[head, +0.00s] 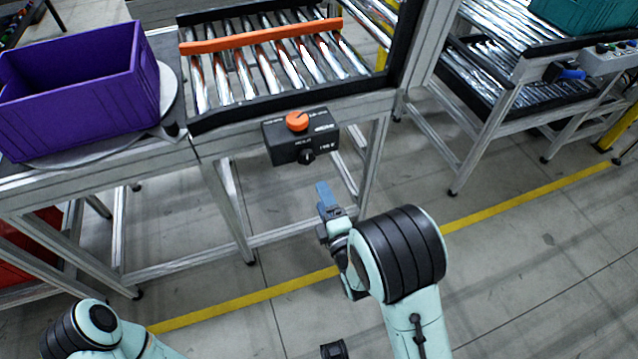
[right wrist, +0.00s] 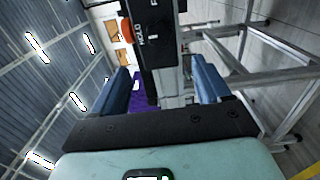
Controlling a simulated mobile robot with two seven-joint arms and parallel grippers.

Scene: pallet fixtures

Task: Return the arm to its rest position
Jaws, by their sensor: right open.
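My right gripper (head: 324,194) is in front of the conveyor frame, just below the black control box (head: 301,138) with its orange button. In the right wrist view its two blue fingers stand wide apart with nothing between them, so the right gripper (right wrist: 162,85) is open and empty. The control box (right wrist: 152,35) shows beyond the fingers in that view, apart from them. My right arm reaches up from the bottom of the head view. My left arm shows only as a link at the bottom left, and its gripper is not recognisable in either view.
A purple crate (head: 75,85) stands on a round plate at the left. The roller conveyor (head: 262,70) with an orange bar is behind the control box. Another conveyor (head: 490,85) with a teal crate (head: 590,15) is at the right. The floor at the lower right is clear.

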